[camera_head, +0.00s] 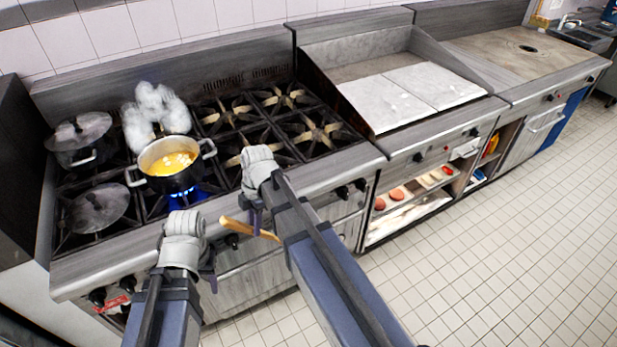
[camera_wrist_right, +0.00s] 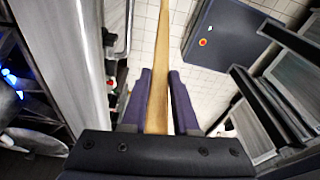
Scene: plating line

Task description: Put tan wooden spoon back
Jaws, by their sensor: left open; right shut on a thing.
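The tan wooden spoon (camera_head: 235,226) is in my right gripper (camera_head: 256,218), in front of the stove's front edge in the head view. In the right wrist view the purple fingers of my right gripper (camera_wrist_right: 158,100) are shut on the spoon's long shaft (camera_wrist_right: 162,50), which runs up out of the top of the picture. The ends of the spoon are not clearly seen there. In the head view my left gripper (camera_head: 208,272) is open and empty, in front of the stove's left part.
A steel pot (camera_head: 158,181) of yellow liquid stands over a blue flame on the stove. Lidded pots (camera_head: 98,210) stand to its left, steam behind it. Bare burners (camera_head: 285,97) and a griddle (camera_head: 410,92) lie to the right. Open shelves (camera_head: 410,205) hold food; the tiled floor (camera_head: 500,250) is clear.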

